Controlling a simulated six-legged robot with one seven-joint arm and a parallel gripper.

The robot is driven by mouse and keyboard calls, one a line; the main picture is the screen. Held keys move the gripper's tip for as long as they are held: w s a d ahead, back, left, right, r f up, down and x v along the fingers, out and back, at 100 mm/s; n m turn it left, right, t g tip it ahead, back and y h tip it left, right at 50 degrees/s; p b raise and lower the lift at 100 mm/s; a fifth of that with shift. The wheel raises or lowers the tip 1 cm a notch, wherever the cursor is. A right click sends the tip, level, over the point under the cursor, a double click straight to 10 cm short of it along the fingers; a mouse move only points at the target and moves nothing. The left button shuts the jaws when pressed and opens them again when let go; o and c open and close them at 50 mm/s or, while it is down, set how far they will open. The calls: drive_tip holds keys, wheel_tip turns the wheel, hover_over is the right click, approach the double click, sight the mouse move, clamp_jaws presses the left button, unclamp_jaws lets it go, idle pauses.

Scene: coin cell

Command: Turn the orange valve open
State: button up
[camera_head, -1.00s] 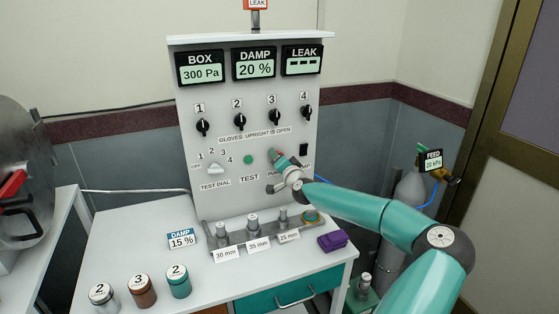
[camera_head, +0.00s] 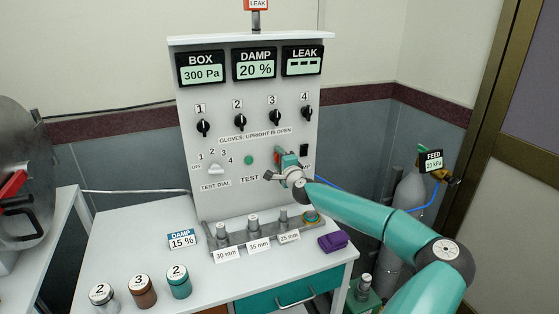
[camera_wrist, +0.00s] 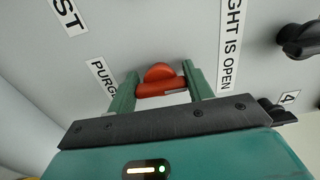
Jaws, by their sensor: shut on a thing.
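The orange valve (camera_wrist: 161,84) is on the grey panel, by the PURGE label in the wrist view. It shows as a red-orange rounded knob with a bar across it. My gripper (camera_wrist: 160,76) has one green finger on each side of the bar and is shut on it. In the head view my gripper (camera_head: 283,158) is at the panel's lower right. It hides most of the valve there, so the handle's angle is hard to tell in that view.
Above the gripper is a row of black knobs (camera_head: 272,118). Left of it are a green button (camera_head: 248,160) and the white test dial (camera_head: 215,169). Below, the bench holds a rack of posts (camera_head: 253,231) and a purple block (camera_head: 333,241). A gas cylinder (camera_head: 409,188) stands right.

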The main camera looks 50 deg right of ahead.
idle(0.4)
drive_tip(key=o, duration=1)
drive_tip(key=v, duration=1.3)
drive_tip(key=shift+s+a, duration=0.2)
drive_tip(key=shift+s, duration=0.1)
